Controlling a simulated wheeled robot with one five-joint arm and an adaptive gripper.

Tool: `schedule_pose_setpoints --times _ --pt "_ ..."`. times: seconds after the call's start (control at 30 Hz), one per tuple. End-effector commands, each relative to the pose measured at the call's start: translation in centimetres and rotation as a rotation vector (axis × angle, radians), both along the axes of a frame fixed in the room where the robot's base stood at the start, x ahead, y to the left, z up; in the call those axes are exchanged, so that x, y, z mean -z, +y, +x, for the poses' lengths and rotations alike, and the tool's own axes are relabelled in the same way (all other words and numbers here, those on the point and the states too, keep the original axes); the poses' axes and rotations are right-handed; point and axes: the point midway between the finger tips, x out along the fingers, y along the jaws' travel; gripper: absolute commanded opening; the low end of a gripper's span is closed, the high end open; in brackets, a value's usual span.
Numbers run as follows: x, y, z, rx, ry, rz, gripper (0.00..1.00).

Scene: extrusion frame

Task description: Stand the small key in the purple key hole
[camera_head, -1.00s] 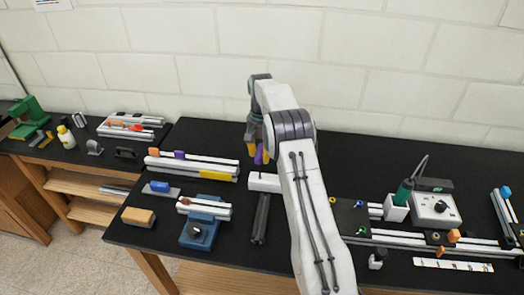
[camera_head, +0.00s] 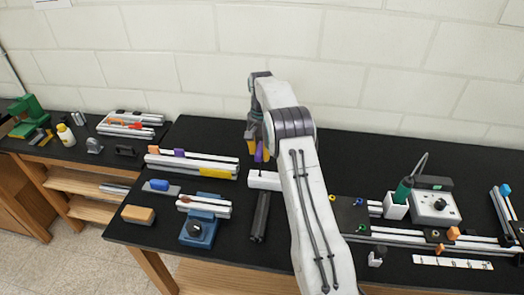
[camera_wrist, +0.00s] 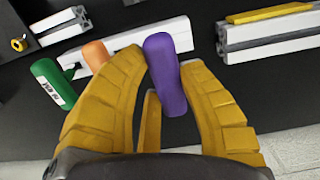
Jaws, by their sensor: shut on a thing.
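My gripper (camera_wrist: 162,75) has yellow fingers closed around a purple key (camera_wrist: 168,85), a smooth rounded peg. In the head view my gripper (camera_head: 259,152) holds the key near the white block (camera_head: 264,180). In the wrist view the white block (camera_wrist: 130,40) lies just beyond the key. An orange key (camera_wrist: 95,53) and a green key (camera_wrist: 50,86) with a white label are beside it. They are hidden behind my arm in the head view. I see no purple key hole. I cannot tell whether the key touches the block.
A rail with a yellow strip (camera_head: 216,172) lies left of my gripper, with a small purple piece (camera_head: 179,153) on it. A dark bar (camera_head: 260,216) lies in front of the white block. A soldering station (camera_head: 434,207) stands to the right. The table behind is clear.

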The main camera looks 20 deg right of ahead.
Motion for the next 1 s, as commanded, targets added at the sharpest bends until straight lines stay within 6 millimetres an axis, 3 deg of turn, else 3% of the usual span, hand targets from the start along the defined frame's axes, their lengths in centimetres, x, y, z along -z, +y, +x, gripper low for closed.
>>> schedule_pose_setpoints --times 1.0 --pt "2.1 0.0 0.0 0.000 -0.001 -0.001 0.00"
